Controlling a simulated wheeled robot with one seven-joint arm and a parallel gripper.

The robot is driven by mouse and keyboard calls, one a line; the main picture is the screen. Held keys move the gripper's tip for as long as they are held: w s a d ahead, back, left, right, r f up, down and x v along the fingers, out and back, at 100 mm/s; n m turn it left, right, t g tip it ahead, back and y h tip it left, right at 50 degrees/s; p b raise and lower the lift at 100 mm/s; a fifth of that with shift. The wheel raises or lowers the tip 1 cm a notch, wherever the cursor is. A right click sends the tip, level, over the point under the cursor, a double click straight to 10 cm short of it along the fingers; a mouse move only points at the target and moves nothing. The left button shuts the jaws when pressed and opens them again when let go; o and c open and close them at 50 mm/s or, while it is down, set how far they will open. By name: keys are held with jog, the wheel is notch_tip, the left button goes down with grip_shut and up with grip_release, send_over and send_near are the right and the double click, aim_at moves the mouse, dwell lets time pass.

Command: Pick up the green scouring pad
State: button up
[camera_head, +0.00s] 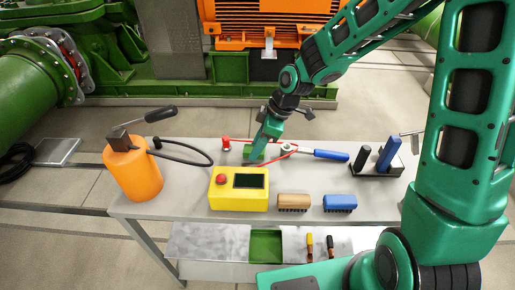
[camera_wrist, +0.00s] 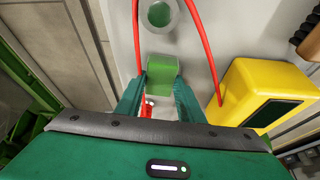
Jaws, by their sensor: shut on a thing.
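The green scouring pad (camera_head: 254,153) is at the back of the metal bench, left of the blue-handled tool. In the wrist view the pad (camera_wrist: 163,70) is a small green block between my fingertips. My gripper (camera_head: 262,143) points down at it, and in the wrist view its two green fingers (camera_wrist: 160,84) close on the pad's sides. The fingers partly hide the pad in the head view. I cannot tell whether the pad still touches the bench.
A red cable (camera_wrist: 200,30) runs around the gripper. A yellow box (camera_head: 239,190) with a red button stands in front. An orange can (camera_head: 133,172) is at left; a blue-handled tool (camera_head: 328,155) lies right. Brown (camera_head: 293,201) and blue (camera_head: 340,202) brushes are near the front edge.

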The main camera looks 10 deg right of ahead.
aim_at(250, 148)
jog(key=shift+r, duration=0.55)
notch_tip(250, 148, up, 3)
jog(key=shift+f, duration=0.15)
jog(key=s+a+r, duration=0.4)
jog(key=a+r, duration=0.3)
jog(key=a, duration=0.4)
jog(key=o, duration=0.4)
jog(key=c, duration=0.3)
jog(key=shift+c, duration=0.2)
